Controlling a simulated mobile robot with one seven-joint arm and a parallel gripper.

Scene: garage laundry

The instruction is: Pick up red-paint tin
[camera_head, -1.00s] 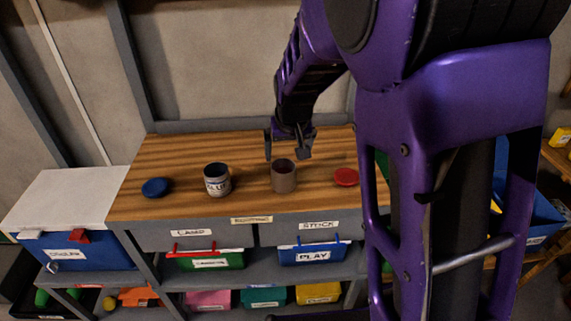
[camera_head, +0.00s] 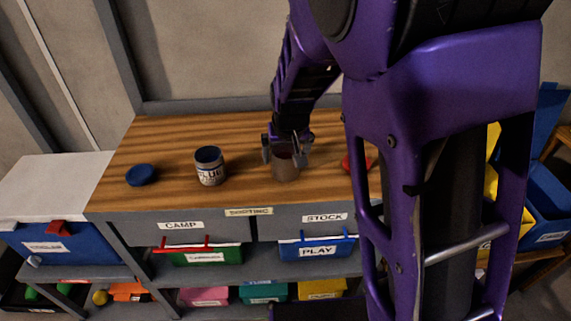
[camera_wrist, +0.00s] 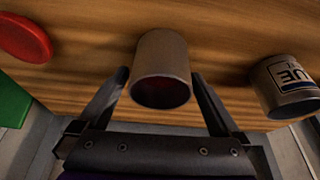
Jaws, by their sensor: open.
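The red-paint tin is a grey-brown open tin (camera_head: 286,173) standing on the wooden bench top. In the wrist view the tin (camera_wrist: 162,52) shows a dark red inside. My gripper (camera_head: 284,152) is open and low at the tin's rim. In the wrist view the fingers of my gripper (camera_wrist: 159,78) lie on either side of the tin, with a gap visible at both sides. The tin's label is not visible.
A blue-labelled tin (camera_head: 209,166) stands to the left of it, with a blue lid (camera_head: 141,175) further left. A red lid (camera_wrist: 25,38) lies on the other side, partly behind my arm in the head view. Bins and drawers are below the wooden bench (camera_head: 165,140).

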